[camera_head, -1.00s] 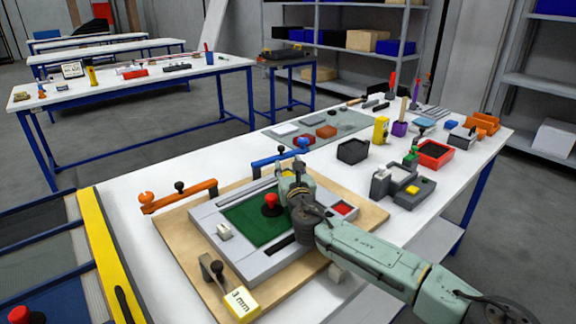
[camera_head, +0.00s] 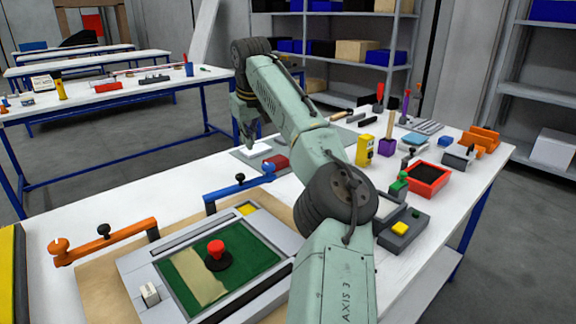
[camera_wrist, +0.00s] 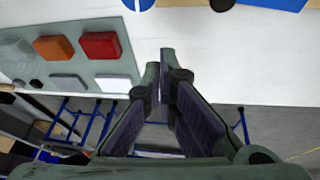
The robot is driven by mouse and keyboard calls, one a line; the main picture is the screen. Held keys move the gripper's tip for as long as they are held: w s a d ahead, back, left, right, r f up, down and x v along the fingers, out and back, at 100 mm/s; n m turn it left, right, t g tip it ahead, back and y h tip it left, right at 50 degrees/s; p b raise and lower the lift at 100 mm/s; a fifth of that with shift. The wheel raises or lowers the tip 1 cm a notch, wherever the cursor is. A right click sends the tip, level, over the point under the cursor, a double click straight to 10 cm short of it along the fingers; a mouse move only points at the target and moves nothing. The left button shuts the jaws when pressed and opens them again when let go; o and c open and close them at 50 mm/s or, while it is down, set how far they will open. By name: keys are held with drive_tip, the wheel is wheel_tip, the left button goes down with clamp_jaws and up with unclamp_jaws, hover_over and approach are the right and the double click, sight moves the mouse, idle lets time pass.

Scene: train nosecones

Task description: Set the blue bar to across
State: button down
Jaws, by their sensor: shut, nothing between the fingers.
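The blue bar (camera_head: 236,189) is a slim bar at the back edge of a framed panel (camera_head: 140,279), with a black knob at its middle and a blue ball at its right end. It slants up to the right in the head view. In the wrist view, a blue ball (camera_wrist: 138,4) and a blue piece (camera_wrist: 275,3) show at the top edge; most of the bar is out of that frame. My gripper (camera_head: 248,138) hangs beyond the bar, apart from it, over a grey mat (camera_head: 240,156). In the wrist view its fingers (camera_wrist: 165,68) come together at the tips with nothing between them.
An orange bar (camera_head: 134,233) with a ball end lies left of the blue one. The panel has a red knob (camera_head: 216,250). Small blocks lie on the mat, including a red one (camera_head: 277,162). A yellow block (camera_head: 365,150) and red tray (camera_head: 428,178) stand to the right.

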sight(241, 182)
drive_tip(key=shift+g+y, duration=0.4)
drive_tip(key=shift+g, duration=0.1)
drive_tip(key=f+p, duration=0.1)
drive_tip(key=f, duration=0.1)
drive_tip(key=a+f, duration=0.1)
drive_tip(key=f, duration=0.2)
drive_tip(key=s+a+f+p, duration=0.1)
drive_tip(key=f, duration=0.2)
drive_tip(key=shift+s+f+p, duration=0.1)
drive_tip(key=shift+f+p, duration=0.1)
drive_tip(key=shift+p, duration=0.1)
drive_tip(key=shift+s+d+f, duration=0.1)
drive_tip(key=shift+s+d, duration=0.1)
drive_tip(key=shift+s, duration=0.25)
drive_tip(key=shift+f+m, duration=0.1)
drive_tip(key=shift+m, duration=0.3)
